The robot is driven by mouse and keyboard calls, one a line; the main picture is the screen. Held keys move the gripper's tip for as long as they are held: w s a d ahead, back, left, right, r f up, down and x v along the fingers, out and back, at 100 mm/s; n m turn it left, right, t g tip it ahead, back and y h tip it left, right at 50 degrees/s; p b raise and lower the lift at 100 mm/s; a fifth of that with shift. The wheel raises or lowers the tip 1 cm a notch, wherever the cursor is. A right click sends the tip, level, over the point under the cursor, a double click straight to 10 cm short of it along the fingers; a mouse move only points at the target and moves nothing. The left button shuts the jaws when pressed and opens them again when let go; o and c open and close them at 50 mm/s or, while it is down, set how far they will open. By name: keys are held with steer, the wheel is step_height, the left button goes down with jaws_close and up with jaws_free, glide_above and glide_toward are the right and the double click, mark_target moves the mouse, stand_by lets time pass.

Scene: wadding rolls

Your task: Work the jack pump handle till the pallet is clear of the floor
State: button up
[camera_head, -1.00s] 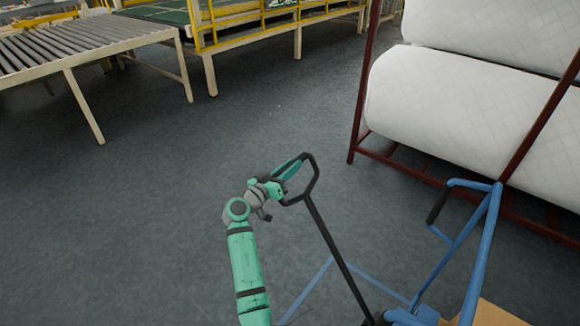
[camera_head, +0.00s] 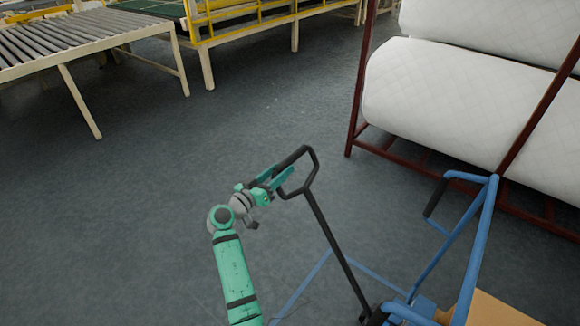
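The black jack pump handle (camera_head: 325,232) slants up from the blue jack (camera_head: 425,305) at the bottom of the view to a loop-shaped grip. My gripper (camera_head: 282,180), green and grey, is at the left side of that loop, with its green fingers around or beside the bar. I cannot tell whether the fingers are closed on it. A small tan piece (camera_head: 500,310), perhaps part of the pallet or its load, shows at the bottom right edge. The pallet's underside and its gap to the floor are out of view.
A dark red rack (camera_head: 362,80) with large white wadding rolls (camera_head: 450,100) stands at the right. A blue frame with a black-gripped handle (camera_head: 436,195) rises near the jack. A roller conveyor (camera_head: 70,40) and yellow railing (camera_head: 240,15) stand at the back left. The floor between is clear.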

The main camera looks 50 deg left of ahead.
steer(key=s, duration=0.3)
steer(key=s+d, duration=0.1)
steer(key=s, duration=0.1)
steer(key=shift+s+d+f, duration=0.1)
steer(key=shift+s+f, duration=0.1)
steer(key=shift+f, duration=0.15)
steer(key=shift+w+d, duration=0.15)
steer(key=shift+w, duration=0.15)
steer(key=shift+s, duration=0.15)
stand_by(0.5)
